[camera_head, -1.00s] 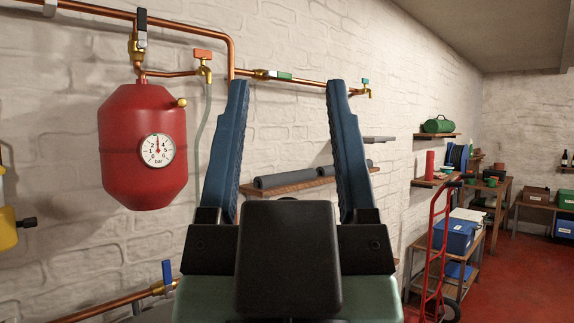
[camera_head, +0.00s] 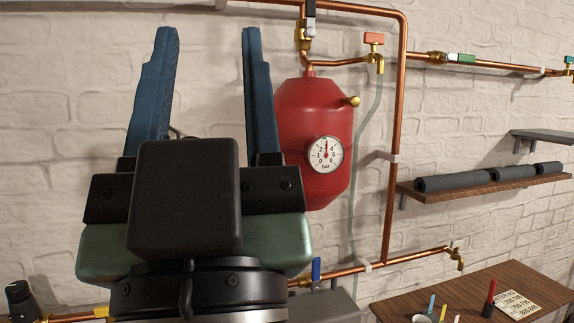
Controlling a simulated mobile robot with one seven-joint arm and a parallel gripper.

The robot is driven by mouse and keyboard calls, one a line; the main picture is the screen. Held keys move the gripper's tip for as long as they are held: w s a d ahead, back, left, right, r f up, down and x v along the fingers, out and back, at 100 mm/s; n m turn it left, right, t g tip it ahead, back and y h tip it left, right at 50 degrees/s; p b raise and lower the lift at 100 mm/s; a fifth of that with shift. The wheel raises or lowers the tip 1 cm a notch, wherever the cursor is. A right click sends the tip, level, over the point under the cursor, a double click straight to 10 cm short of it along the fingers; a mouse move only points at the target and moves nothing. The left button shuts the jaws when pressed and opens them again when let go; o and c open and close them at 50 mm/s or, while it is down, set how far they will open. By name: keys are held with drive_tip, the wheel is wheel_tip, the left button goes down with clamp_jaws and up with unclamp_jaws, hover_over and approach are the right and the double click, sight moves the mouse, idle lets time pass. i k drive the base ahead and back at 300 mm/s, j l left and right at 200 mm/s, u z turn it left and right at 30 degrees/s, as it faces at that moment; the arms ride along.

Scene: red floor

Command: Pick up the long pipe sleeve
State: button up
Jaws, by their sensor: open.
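Dark grey pipe sleeves lie end to end along a wooden wall shelf (camera_head: 440,194) at the right. The long pipe sleeve (camera_head: 452,181) is the leftmost piece. A shorter sleeve (camera_head: 511,173) and the shortest sleeve (camera_head: 548,168) lie to its right. My gripper (camera_head: 208,42) is open and empty, with two blue fingers pointing up at the left of the picture. It is well to the left of the sleeves, with the red tank between them in the picture. The whole long sleeve is in plain view.
A red tank (camera_head: 300,120) with a gauge hangs beside my right finger. Copper pipes (camera_head: 398,110) run along the wall, one upright just left of the shelf. A small grey shelf (camera_head: 540,136) sits above the sleeves. A wooden table (camera_head: 400,306) with small items stands below.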

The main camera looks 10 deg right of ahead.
sight(447, 181)
drive_tip(key=i+l+u, duration=0.2)
drive_tip(key=l, duration=0.4)
drive_tip(key=i+l+u, duration=0.2)
drive_tip(key=l, duration=0.35)
drive_tip(key=l+u, duration=0.2)
drive_tip(key=l, duration=0.4)
drive_tip(key=l+u, duration=0.15)
drive_tip(key=l, duration=0.5)
drive_tip(key=i+l, duration=0.1)
drive_tip(key=l, duration=1.2)
drive_tip(key=i+l, duration=0.15)
drive_tip(key=l, duration=0.5)
drive_tip(key=i, duration=0.45)
